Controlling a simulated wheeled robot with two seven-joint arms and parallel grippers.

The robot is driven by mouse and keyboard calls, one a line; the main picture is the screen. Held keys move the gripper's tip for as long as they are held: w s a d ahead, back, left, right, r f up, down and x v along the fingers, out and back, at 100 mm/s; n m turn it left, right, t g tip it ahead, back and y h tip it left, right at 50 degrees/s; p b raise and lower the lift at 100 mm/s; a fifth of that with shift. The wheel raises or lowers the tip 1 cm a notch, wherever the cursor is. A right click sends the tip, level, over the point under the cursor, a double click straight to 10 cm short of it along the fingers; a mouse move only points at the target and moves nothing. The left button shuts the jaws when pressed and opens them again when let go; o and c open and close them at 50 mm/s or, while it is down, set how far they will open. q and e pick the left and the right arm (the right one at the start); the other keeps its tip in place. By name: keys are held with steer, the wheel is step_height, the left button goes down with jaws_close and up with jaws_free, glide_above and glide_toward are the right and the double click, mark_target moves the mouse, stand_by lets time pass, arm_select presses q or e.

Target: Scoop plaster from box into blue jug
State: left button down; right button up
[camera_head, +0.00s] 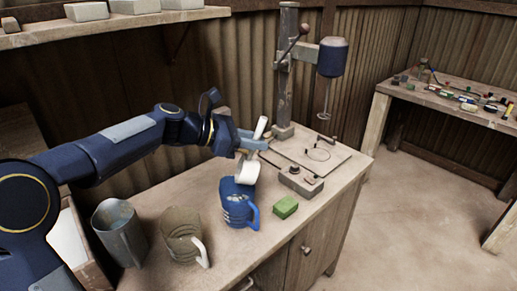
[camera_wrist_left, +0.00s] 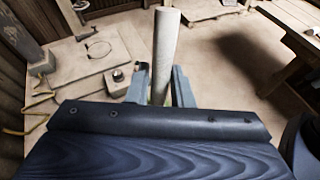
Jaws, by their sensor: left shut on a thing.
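My left gripper (camera_head: 252,142) is shut on the handle of a white scoop (camera_head: 247,173). In the left wrist view the pale handle (camera_wrist_left: 166,48) stands up between the two fingers. The scoop's cup hangs at the mouth of the blue jug (camera_head: 238,208), overlapping its rim; whether it touches, and whether it holds plaster, I cannot tell. The jug stands upright on the wooden bench, its handle to the right. A box with white contents (camera_head: 68,238), likely the plaster, is at lower left, partly hidden by my left arm. My right gripper is not in view.
A grey metal jug (camera_head: 119,232) and a beige jug (camera_head: 183,236) stand left of the blue jug. A green block (camera_head: 285,207) and a small grey box (camera_head: 300,181) lie to its right. A drill stand (camera_head: 287,65) rises at the bench's back.

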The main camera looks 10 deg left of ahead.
arm_select(q)
steer(key=shift+a+r+h+b, duration=0.15)
steer(key=shift+a+h+b, duration=0.4)
steer(key=shift+b, duration=0.2)
steer(key=shift+s+a+r+t+h+b, duration=0.25)
steer(key=shift+a+r+t+h+b, duration=0.15)
steer(key=shift+a+r+h+b, duration=0.25)
steer(key=shift+f, duration=0.1)
